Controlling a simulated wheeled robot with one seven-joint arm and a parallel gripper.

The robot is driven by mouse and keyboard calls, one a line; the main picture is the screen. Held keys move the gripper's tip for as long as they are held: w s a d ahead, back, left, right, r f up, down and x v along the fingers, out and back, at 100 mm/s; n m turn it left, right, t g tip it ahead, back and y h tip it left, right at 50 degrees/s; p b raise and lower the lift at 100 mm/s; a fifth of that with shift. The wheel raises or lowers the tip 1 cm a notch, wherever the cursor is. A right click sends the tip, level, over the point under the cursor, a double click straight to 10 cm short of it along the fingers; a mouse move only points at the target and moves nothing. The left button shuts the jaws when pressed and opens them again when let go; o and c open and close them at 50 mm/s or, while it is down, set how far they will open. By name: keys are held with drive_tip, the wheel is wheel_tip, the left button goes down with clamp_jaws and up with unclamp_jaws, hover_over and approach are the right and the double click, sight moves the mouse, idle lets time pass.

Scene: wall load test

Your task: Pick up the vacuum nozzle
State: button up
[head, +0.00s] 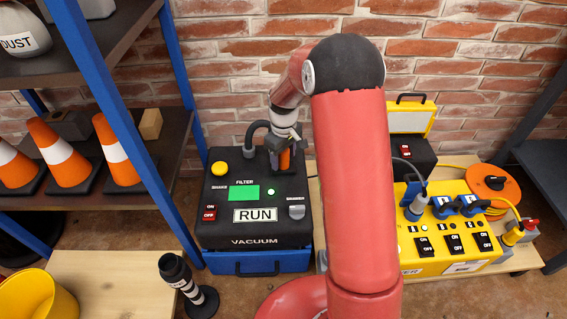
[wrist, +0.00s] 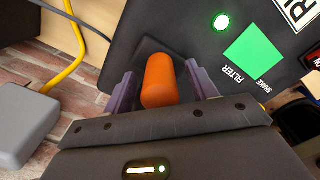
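An orange rounded grip (head: 285,160) stands at the back of the black vacuum's top; I take it for part of the vacuum nozzle, but its lower end is hidden. In the wrist view the orange grip (wrist: 158,82) lies between the two fingers of my gripper (wrist: 160,88), with a narrow gap visible on each side. My gripper (head: 284,155) reaches down over it in the head view and is open around it. The vacuum (head: 255,222) has a lit green display, a green lamp and a RUN label. A dark hose (head: 250,133) curves beside the gripper.
A blue-framed shelf with orange cones (head: 68,160) rises at the left. A yellow power box (head: 445,235) with plugs and cables sits at the right. A brick wall (head: 240,60) closes the back.

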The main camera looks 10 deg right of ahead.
drive_tip(key=c, duration=1.1)
drive_tip(key=shift+o, duration=0.2)
drive_tip(key=shift+r, duration=0.1)
wheel_tip(320, 180, up, 20)
drive_tip(key=p, duration=0.2)
drive_tip(key=shift+p, duration=0.35)
